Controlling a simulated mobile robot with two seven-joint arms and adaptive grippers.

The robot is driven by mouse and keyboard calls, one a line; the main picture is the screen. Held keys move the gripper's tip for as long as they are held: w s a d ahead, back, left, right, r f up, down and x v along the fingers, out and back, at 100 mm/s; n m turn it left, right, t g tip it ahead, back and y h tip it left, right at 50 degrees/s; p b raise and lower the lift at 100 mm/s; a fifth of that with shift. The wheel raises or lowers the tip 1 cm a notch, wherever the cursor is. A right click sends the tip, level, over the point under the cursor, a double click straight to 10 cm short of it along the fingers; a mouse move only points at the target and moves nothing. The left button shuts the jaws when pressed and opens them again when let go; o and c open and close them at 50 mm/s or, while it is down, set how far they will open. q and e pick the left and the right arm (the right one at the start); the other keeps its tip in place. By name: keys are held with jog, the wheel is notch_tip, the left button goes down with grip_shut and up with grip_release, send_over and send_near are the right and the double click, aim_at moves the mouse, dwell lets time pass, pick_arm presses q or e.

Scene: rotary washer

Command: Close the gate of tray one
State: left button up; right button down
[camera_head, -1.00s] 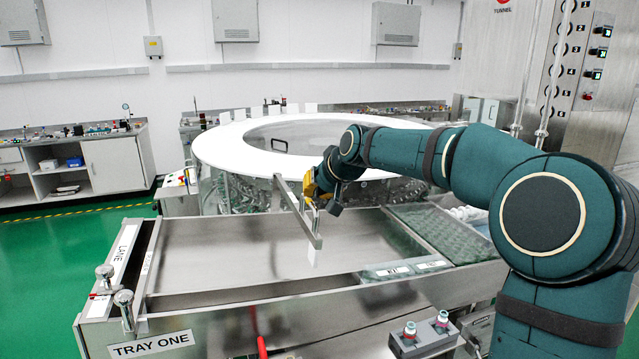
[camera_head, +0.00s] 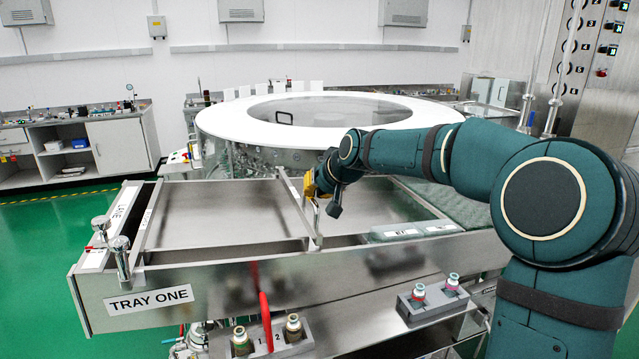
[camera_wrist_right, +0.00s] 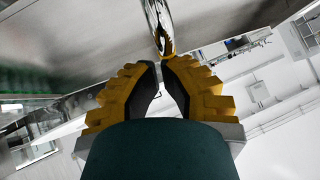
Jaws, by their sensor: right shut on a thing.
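Tray one (camera_head: 215,282) is a long steel tray with a "TRAY ONE" label (camera_head: 148,300) on its front wall. The gate (camera_head: 296,203) is a thin metal plate that lies across the tray, down between its back and front walls. My right gripper (camera_head: 314,187) is at the gate, shut on its upright chrome handle. In the right wrist view the handle (camera_wrist_right: 161,28) comes down between the yellow-padded fingers (camera_wrist_right: 160,76). Whether the gate's lower edge touches the tray floor is hidden. My left gripper is not in view.
A round white-topped washer (camera_head: 225,115) stands behind the tray. Chrome knobs (camera_head: 120,245) rise at the tray's left end. A red lever (camera_head: 266,320) and small bottles (camera_head: 293,325) stand at the front. A control panel (camera_head: 605,70) is at the far right.

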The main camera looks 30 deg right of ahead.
jog(key=shift+f, duration=0.75)
jog(key=shift+r, duration=0.1)
